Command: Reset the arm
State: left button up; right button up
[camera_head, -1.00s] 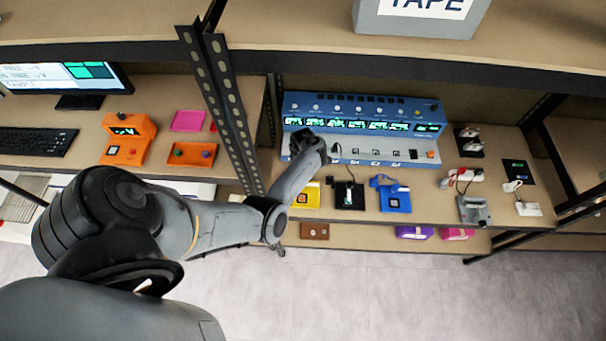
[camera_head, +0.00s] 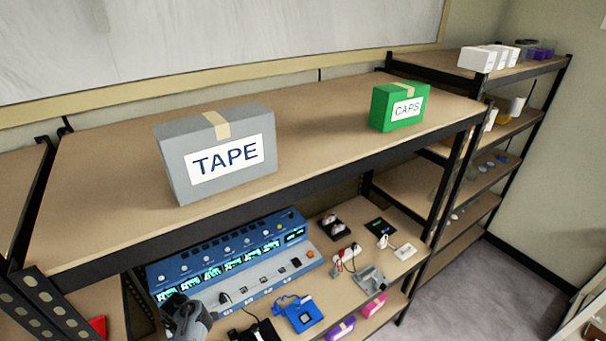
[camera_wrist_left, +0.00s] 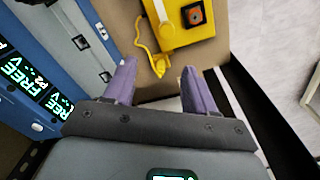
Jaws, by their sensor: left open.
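My left arm (camera_head: 190,320) shows only in part at the bottom left of the head view, in front of the blue instrument panel (camera_head: 240,255). In the left wrist view my left gripper (camera_wrist_left: 158,80) is open, its two purple-grey fingers apart with nothing between them. Past the fingertips lie a yellow device (camera_wrist_left: 185,22) and its yellow cable on the brown shelf. The blue panel with lit green displays runs along the left of that view. My right gripper is in no view.
A grey TAPE box (camera_head: 180,165) and a green CAPS box (camera_head: 385,105) stand on the upper shelf (camera_head: 320,125). Below are a blue device (camera_head: 301,314), a grey device (camera_head: 370,278) and cables. Black shelf posts and edges frame the space. Another shelf unit stands at right.

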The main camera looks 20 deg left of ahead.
pick_arm(q)
jog(key=s+d+r+m+t+y+p, duration=0.2)
jog(key=d+r+m, duration=0.2)
jog(key=r+m, duration=0.55)
jog(key=s+d+r+m+h, duration=0.1)
jog(key=s+d+r+m, duration=0.35)
jog(key=d, duration=0.35)
jog(key=s+d+r+m+t+h+p, duration=0.1)
jog(key=s+d+r+m, duration=0.25)
jog(key=d+m, duration=0.4)
jog(key=s+d+r+m+h, duration=0.1)
jog(key=s+d+r+m, duration=0.35)
jog(key=d, duration=0.55)
notch_tip(320, 180, down, 50)
jog(key=b, duration=4.8)
jog(key=shift+s+a+r+n, duration=0.2)
jog(key=shift+s+n, duration=0.05)
jog(key=shift+n, duration=0.15)
jog(key=shift+r, duration=0.1)
